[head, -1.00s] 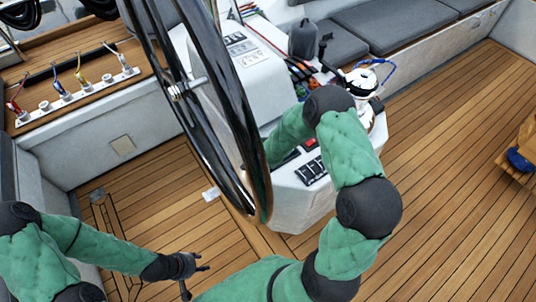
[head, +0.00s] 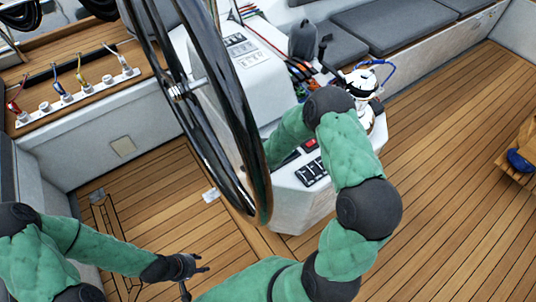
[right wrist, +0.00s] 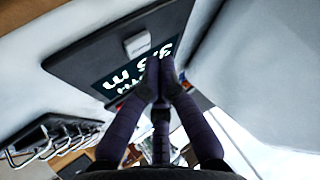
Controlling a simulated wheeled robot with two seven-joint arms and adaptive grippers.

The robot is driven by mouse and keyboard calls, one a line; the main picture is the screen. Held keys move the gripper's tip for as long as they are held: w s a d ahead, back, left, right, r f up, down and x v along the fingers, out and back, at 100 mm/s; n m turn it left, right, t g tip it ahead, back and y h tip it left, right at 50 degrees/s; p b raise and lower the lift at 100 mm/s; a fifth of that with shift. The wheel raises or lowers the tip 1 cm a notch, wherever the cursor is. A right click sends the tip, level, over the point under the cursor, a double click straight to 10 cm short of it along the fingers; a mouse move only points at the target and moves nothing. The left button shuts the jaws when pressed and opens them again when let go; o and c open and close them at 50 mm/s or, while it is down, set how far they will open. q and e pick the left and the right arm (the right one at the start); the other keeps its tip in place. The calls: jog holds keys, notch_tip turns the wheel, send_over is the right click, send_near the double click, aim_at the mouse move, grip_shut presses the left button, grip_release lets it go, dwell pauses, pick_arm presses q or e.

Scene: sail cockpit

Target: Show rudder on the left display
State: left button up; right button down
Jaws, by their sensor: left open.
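In the right wrist view, a dark display panel (right wrist: 88,62) is mounted on a white surface. Its lit screen (right wrist: 112,82) shows white characters upside down, possibly a number with "m"; the fingers cover part of them. A light grey button (right wrist: 137,44) sits on the panel beside the screen. My right gripper (right wrist: 159,78) has its dark fingers drawn together, with the tips in front of the screen; contact cannot be told. In the head view the steering wheel and my right arm hide this gripper and the display. My left gripper (head: 197,280) is open and empty above the deck.
The black steering wheel (head: 247,120) stands before the white console (head: 240,62). Switches (head: 312,172) and a silver-topped compass (head: 361,84) are on the console. The teak deck (head: 455,200) at right is largely clear.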

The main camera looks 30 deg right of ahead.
jog(key=shift+f, duration=0.15)
jog(key=shift+f+b, duration=0.3)
jog(key=shift+f, duration=0.4)
dwell(0.9)
jog(key=shift+r, duration=0.1)
jog(key=shift+r+p, duration=0.55)
jog(key=shift+r, duration=0.2)
jog(key=shift+r, duration=0.1)
notch_tip(320, 180, up, 5)
jog(key=p, duration=0.4)
dwell(0.3)
